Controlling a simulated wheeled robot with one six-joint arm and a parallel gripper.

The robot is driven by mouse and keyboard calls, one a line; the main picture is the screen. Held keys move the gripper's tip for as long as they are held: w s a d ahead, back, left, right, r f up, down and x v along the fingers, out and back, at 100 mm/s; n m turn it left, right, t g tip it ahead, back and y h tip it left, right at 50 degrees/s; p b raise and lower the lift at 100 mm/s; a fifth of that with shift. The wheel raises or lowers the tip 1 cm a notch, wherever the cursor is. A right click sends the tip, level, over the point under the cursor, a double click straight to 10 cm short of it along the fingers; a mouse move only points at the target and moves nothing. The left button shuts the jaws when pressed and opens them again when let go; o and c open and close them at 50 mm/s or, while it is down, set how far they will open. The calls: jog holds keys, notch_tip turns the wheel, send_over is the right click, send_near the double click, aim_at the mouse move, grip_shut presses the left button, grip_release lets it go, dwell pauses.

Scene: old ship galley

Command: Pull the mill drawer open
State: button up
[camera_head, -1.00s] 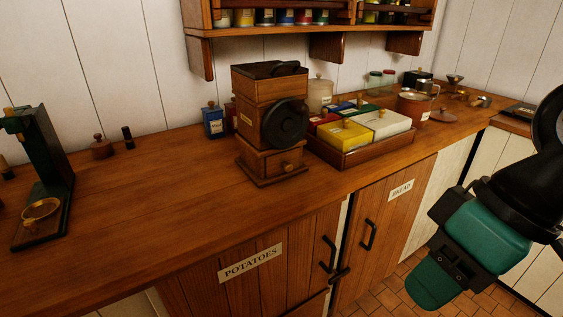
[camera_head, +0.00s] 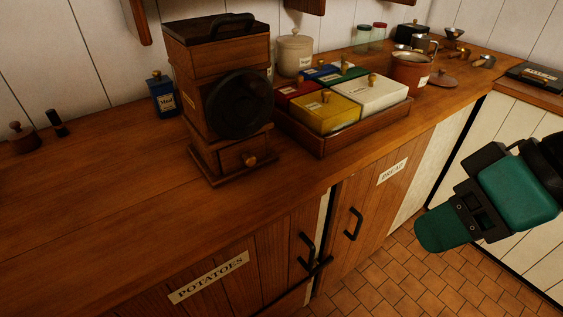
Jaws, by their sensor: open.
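The wooden coffee mill (camera_head: 218,75) stands upright on the counter, left of the middle, with a black round wheel (camera_head: 240,104) on its front side. The mill drawer (camera_head: 236,158) is low in its base and looks shut, with a small round brass knob (camera_head: 250,160). My gripper (camera_head: 436,229), with green parts, is at the lower right, out past the counter's front edge, well apart from the mill. It is open and I see nothing in it.
A wooden tray (camera_head: 336,139) with several coloured lidded boxes stands right of the mill. A blue tin (camera_head: 163,95) is behind it to the left. The counter (camera_head: 110,200) is clear in front. Cupboard handles (camera_head: 354,224) stick out below.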

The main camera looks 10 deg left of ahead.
jog(key=w+a+f+m+t+y+b, duration=0.1)
jog(key=w+a+f+t+y+b, duration=0.1)
jog(key=w+a+f+y+b, duration=0.6)
jog(key=m+t, duration=0.3)
send_near(252, 163)
jog(key=p+x, duration=0.4)
jog(key=x, duration=0.5)
jog(key=shift+a, duration=0.1)
